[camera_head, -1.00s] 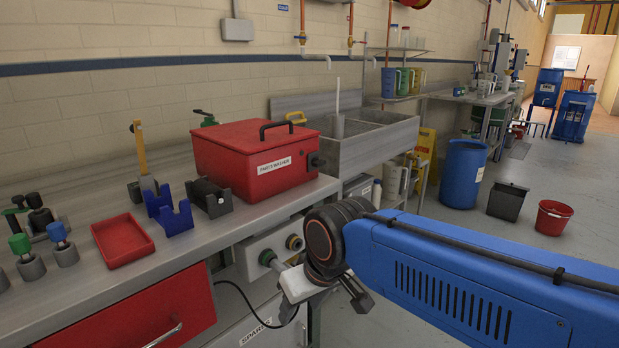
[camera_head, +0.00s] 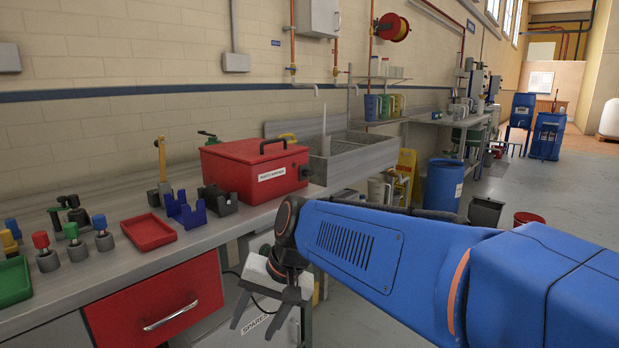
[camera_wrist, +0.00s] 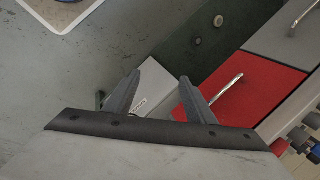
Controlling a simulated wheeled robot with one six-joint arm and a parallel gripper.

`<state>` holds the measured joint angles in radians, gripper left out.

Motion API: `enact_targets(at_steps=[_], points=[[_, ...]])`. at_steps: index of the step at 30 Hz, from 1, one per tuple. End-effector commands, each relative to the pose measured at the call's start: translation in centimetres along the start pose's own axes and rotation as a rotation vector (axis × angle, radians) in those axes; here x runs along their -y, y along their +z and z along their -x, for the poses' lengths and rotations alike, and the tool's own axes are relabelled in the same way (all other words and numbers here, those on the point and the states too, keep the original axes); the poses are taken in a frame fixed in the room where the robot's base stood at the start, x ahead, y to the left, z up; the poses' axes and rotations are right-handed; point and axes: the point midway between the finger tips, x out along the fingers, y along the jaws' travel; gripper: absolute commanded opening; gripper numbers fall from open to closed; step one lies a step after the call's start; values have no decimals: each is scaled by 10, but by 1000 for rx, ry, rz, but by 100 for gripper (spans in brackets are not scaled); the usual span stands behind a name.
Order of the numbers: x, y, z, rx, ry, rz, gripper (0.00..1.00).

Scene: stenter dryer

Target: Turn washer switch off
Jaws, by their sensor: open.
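The washer (camera_head: 255,172) is a red box with a white label and a black handle on its lid, standing on the bench in the head view. A small dark switch or knob (camera_head: 304,172) sits on its right end; its setting is too small to tell. My gripper (camera_head: 254,328) is open and empty, pointing down in front of the bench, below and apart from the washer. In the wrist view my open gripper (camera_wrist: 160,78) shows two dark fingers above the floor; the washer and its switch are not in that view.
A red drawer (camera_head: 155,308) with a metal handle is left of my gripper; it also shows in the wrist view (camera_wrist: 250,92). Blue (camera_head: 186,212) and black holders, a red tray (camera_head: 149,232) and several knobs occupy the bench. A sink (camera_head: 350,152) stands behind the washer. Floor at right is open.

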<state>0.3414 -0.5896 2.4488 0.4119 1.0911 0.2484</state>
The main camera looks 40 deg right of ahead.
Motion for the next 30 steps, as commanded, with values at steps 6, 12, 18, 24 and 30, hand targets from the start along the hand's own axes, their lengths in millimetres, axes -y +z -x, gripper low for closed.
enact_targets(at_steps=[6,12,18,24,30], points=[[14,-38,8,62,-124,-345,50],[23,-82,23,116,-262,-645,50],[21,-134,46,166,-420,-928,50],[5,-193,77,215,-603,-1188,50],[-28,-252,118,263,-813,-1421,50]])
